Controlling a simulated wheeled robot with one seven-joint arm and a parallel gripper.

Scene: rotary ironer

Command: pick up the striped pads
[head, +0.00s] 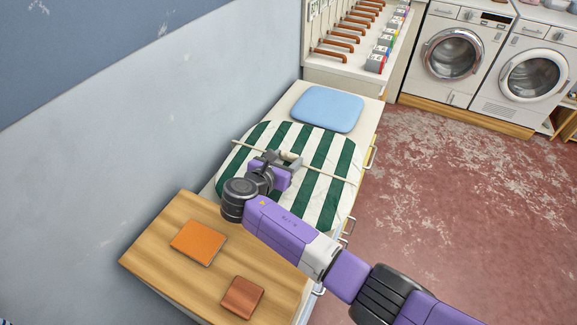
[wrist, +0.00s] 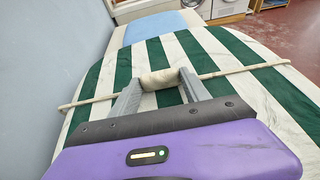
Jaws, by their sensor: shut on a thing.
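A green-and-white striped pad (head: 323,205) lies over the long white counter in the head view. It fills the middle of the wrist view (wrist: 245,95). I see one striped top and cannot tell whether more pads lie under it. A thin pale cord or rod (head: 328,175) runs across the pad, with a thick beige grip (wrist: 160,79) at its middle. My gripper (head: 283,160) is shut on this beige grip, one grey finger on each side in the wrist view (wrist: 160,86). I cannot tell whether the pad is clear of the counter.
A plain blue pad (head: 328,108) lies beyond the striped one. A wooden board (head: 180,215) with an orange pad (head: 198,242) and a brown pad (head: 242,297) is at the near end. A wall stands left; open red floor (head: 450,190) lies right, with washing machines (head: 452,55) behind.

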